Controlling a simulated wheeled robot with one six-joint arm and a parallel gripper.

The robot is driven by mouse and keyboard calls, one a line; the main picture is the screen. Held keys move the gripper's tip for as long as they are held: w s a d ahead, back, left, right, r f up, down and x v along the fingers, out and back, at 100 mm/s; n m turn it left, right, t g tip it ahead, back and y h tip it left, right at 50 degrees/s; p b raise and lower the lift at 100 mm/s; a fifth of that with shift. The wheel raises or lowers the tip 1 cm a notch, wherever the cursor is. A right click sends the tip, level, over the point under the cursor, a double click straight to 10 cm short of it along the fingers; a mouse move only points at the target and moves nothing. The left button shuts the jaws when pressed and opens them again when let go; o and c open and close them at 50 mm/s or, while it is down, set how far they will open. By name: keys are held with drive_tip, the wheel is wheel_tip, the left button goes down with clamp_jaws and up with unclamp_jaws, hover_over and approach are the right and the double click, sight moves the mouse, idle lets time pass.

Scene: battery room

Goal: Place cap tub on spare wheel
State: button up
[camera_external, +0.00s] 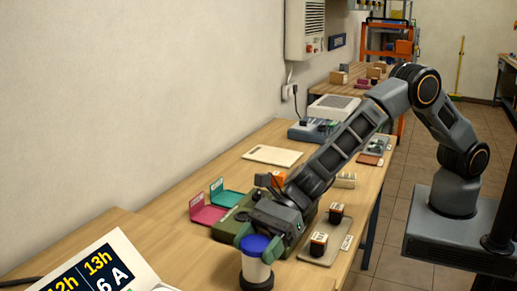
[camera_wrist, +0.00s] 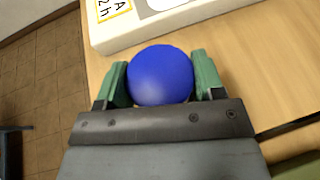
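The cap tub (camera_external: 256,268) is a white tub with a blue lid, upright at the near end of the bench. Its round blue lid (camera_wrist: 160,75) fills the space between my green fingers in the wrist view. My gripper (camera_external: 258,244) reaches down around the top of the tub, one finger on each side, and looks shut on it. A dark round thing (camera_external: 257,284), which looks like the spare wheel, shows under the tub at the bottom of the external view. It is mostly hidden, and I cannot tell whether the tub rests on it.
A white display unit (camera_external: 95,268) stands close by on the near left. Behind my gripper are pink (camera_external: 208,214) and teal (camera_external: 227,196) trays, a dark green case (camera_external: 226,226) and a tray with small blocks (camera_external: 322,250). A pale board (camera_external: 272,156) lies farther back.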

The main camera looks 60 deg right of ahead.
drive_tip(key=o, duration=0.4)
drive_tip(key=shift+o, duration=0.2)
drive_tip(key=shift+r, duration=0.1)
drive_tip(key=shift+r+p, duration=0.2)
drive_tip(key=shift+p, duration=0.15)
drive_tip(key=s+d+r+n+h+b, duration=0.1)
drive_tip(key=s+d+r+n, duration=0.2)
drive_tip(key=d, duration=0.6)
drive_tip(key=d+r+n+b, duration=0.1)
drive_tip(key=d+r+n, duration=0.3)
drive_tip(key=d, duration=0.6)
drive_tip(key=s+d+n+h, duration=0.3)
drive_tip(key=d+n+h, duration=0.1)
drive_tip(key=d, duration=0.7)
drive_tip(key=s+d+n+h, duration=0.4)
drive_tip(key=d+n, duration=0.1)
drive_tip(key=d, duration=0.6)
drive_tip(key=s+d+n+h, duration=0.4)
drive_tip(key=d, duration=0.7)
drive_tip(key=shift+d+n+t, duration=0.4)
